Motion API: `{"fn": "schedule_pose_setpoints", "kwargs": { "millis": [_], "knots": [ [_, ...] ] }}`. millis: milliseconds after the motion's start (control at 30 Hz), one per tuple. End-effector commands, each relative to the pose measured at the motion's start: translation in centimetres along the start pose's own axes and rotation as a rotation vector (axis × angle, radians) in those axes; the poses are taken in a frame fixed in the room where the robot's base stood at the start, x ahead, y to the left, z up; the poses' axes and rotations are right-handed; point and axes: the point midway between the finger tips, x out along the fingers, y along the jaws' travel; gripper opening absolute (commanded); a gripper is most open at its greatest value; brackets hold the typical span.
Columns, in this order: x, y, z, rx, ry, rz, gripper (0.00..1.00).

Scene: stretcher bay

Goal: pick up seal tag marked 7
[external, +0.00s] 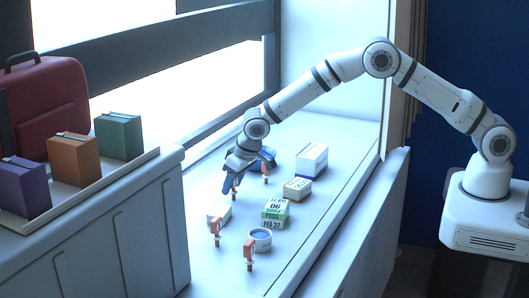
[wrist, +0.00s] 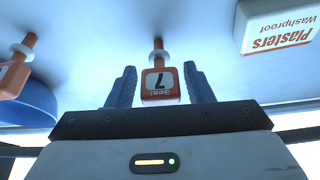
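The seal tag marked 7 (wrist: 161,84) is an orange tag with a white label, upside down in the wrist view. My gripper (wrist: 161,88) is open, with one blue finger on each side of the tag and a visible gap on both sides. In the external view my gripper (external: 231,182) is low over the sill, and its fingers partly hide an orange tag (external: 235,188) there.
Other orange tags stand at the front (external: 217,227), (external: 249,249) and beside a blue object (external: 269,155). A Plasters box (wrist: 279,24) is at the right in the wrist view. A round tin (external: 260,240), a green-and-white date block (external: 275,213) and more boxes stand on the sill.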

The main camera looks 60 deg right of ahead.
Motion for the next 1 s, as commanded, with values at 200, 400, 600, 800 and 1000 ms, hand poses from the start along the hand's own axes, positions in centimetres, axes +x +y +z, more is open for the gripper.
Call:
{"fn": "schedule_pose_setpoints", "kwargs": {
  "millis": [200, 400, 600, 800, 1000],
  "knots": [
    [0.0, 0.0, 0.0, 0.0, 0.0, 0.0, 0.29],
    [0.0, 0.0, 0.0, 0.0, 0.0, 0.0, 0.12],
    [-0.1, 0.0, 0.0, 0.0, 0.0, 0.0, 0.11],
    [-1.6, -0.1, -0.8, 0.001, 0.005, -0.002, 0.11],
    [-5.3, -0.1, -2.3, 0.002, 0.005, -0.002, 0.11]
  ]
}}
